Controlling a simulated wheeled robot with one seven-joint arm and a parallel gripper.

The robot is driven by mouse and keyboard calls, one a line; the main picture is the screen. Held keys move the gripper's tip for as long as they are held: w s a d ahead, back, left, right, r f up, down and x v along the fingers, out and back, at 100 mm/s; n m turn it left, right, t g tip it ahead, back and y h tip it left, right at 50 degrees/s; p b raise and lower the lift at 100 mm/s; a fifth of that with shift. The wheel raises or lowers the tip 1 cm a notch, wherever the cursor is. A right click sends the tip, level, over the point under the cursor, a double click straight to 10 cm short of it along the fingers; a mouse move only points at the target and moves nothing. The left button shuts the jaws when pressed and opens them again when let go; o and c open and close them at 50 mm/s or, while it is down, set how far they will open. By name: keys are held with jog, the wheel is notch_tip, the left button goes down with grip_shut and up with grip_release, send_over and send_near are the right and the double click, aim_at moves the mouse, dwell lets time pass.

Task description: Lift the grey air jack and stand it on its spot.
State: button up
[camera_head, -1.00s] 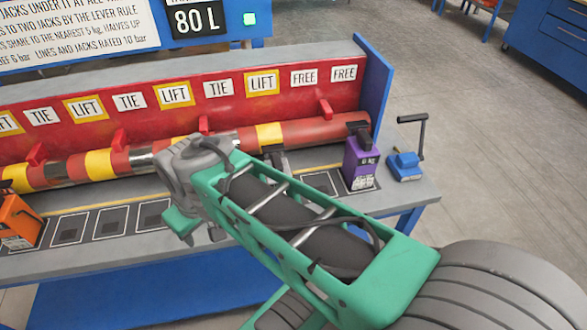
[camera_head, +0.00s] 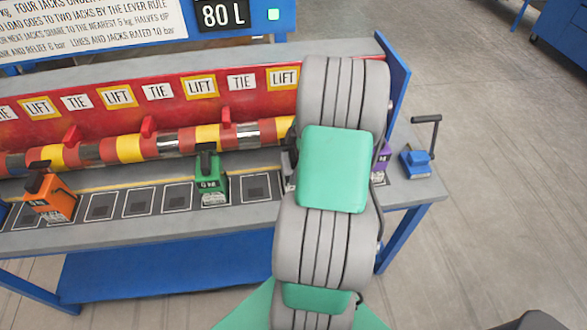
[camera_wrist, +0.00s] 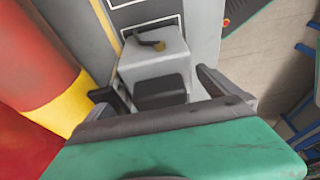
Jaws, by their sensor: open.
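In the wrist view the grey air jack (camera_wrist: 165,60) stands upright between the fingers of my gripper (camera_wrist: 158,86), with a dark pad and a small brass-coloured fitting on it. My gripper is open, one finger on each side of the jack, and I see no clear contact. In the head view my arm hides the gripper and nearly all of the grey jack. Framed dark squares mark spots on the bench; bare ones show left of the green jack (camera_head: 211,183) and one just right of it (camera_head: 257,187). I cannot tell which is the grey jack's spot.
A red and yellow banded shaft (camera_head: 130,149) runs along the back of the bench (camera_head: 240,212), close to my gripper. An orange jack (camera_head: 50,195) stands left, a purple jack (camera_head: 383,157) right, mostly behind my arm. A blue crank unit (camera_head: 416,162) stands at the right end.

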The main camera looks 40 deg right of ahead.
jog(key=shift+w+a+f, duration=0.15)
jog(key=shift+w+f, duration=0.05)
jog(key=shift+f, duration=0.4)
jog(key=shift+w+r, duration=0.1)
jog(key=shift+r, duration=0.05)
jog(key=c, duration=2)
